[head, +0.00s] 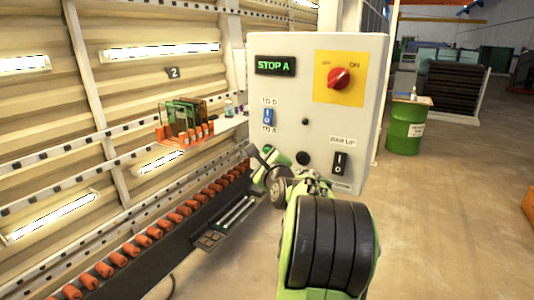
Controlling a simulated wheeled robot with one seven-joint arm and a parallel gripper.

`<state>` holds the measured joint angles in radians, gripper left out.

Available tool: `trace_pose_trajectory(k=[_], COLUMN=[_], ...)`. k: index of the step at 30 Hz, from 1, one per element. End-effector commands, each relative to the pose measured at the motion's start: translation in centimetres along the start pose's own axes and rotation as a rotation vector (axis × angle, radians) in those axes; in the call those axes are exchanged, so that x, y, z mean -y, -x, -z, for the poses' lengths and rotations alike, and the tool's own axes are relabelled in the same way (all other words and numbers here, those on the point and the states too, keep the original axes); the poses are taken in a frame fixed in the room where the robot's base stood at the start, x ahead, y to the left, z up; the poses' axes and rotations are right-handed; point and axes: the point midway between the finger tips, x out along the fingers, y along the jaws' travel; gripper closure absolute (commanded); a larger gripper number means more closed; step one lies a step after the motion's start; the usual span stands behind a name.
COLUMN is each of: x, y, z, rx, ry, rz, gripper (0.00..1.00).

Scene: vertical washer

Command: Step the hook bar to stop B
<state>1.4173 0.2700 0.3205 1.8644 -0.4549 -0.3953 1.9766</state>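A light grey control box (325,110) stands in the middle of the head view. Its display (275,66) reads "STOP A" in green. Below it is a blue rocker switch (268,117), labelled "TO D" above and "TO A" below. A red rotary knob (340,78) sits on a yellow plate marked OFF and ON, and a black rocker (340,163) sits under "BAR UP". My gripper (257,158) is by the box's lower left corner, below the blue rocker. My arm partly hides it, and its fingers are too small to read. I cannot single out the hook bar.
A conveyor with orange rollers (155,233) runs along the left below the ribbed wall. An orange rack with dark panels (185,125) stands behind the box's left side. A green barrel (405,127) stands at the right.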

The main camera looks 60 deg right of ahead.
Motion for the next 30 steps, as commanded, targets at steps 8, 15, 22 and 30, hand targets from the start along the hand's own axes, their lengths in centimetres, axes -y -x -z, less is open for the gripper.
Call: trace_pose_trajectory(k=[8, 15, 22, 30], x=[0.0, 0.0, 0.37, 0.44], y=[0.0, -0.01, -0.51, -0.59], z=[0.0, 0.01, 0.28, 0.4], rx=[0.0, 0.0, 0.001, 0.0], ry=[0.0, 0.0, -0.001, 0.0], rz=[0.0, 0.0, -0.001, 0.0], gripper=[1.0, 1.0, 1.0, 1.0])
